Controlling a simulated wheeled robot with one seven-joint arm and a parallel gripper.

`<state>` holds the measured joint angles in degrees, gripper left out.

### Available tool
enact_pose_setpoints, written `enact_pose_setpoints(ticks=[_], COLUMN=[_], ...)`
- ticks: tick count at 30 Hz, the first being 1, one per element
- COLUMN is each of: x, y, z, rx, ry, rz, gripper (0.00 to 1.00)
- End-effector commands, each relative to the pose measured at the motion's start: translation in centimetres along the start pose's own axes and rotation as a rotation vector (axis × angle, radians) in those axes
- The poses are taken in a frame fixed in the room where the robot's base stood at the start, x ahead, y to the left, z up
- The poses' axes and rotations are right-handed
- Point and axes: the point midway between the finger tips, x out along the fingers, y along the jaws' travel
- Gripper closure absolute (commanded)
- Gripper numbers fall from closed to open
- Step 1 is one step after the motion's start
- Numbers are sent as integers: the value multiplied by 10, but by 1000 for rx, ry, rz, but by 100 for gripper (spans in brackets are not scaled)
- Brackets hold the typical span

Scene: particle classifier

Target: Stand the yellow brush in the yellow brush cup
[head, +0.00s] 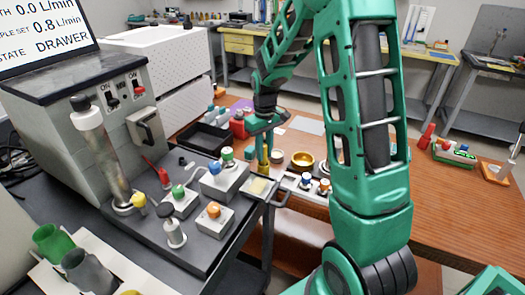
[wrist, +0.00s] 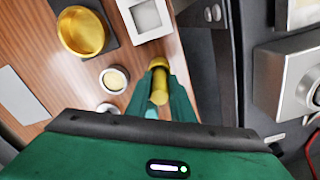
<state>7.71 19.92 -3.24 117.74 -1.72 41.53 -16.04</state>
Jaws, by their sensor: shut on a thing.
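My gripper (head: 264,148) points down above the right edge of the dark bench, near the wooden table. It is shut on a yellow cylindrical thing, which I take to be the yellow brush (head: 264,168). In the wrist view my gripper (wrist: 159,88) has its fingers on either side of the brush (wrist: 159,72), whose rounded yellow end shows; its bristles cannot be made out. A yellow rim (head: 130,292) at the bottom edge of the head view, beside a green cup (head: 50,242) and a grey cup (head: 86,268), looks like the yellow brush cup; most of it is cut off.
A brass bowl (head: 302,160) stands on the wooden table near my gripper. A small round dish (wrist: 114,79) is left of the brush. Several knobbed blocks and a metal column (head: 108,165) stand on the bench, between my gripper and the cups.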

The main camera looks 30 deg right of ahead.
Motion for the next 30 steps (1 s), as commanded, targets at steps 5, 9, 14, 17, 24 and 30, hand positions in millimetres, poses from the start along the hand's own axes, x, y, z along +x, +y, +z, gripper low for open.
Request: enact_pose_setpoints(ticks=[5, 9, 14, 17, 24, 30], x=[4, 7, 10, 12, 12, 11], y=[0, 0, 0, 0, 0, 0], z=[0, 0, 0, 0, 0, 0], rx=[0, 0, 0, 0, 0, 0], ry=[0, 0, -1, -1, 0, 1], rz=[0, 0, 0, 0, 0, 0], gripper=[100, 100, 100, 100, 57, 57])
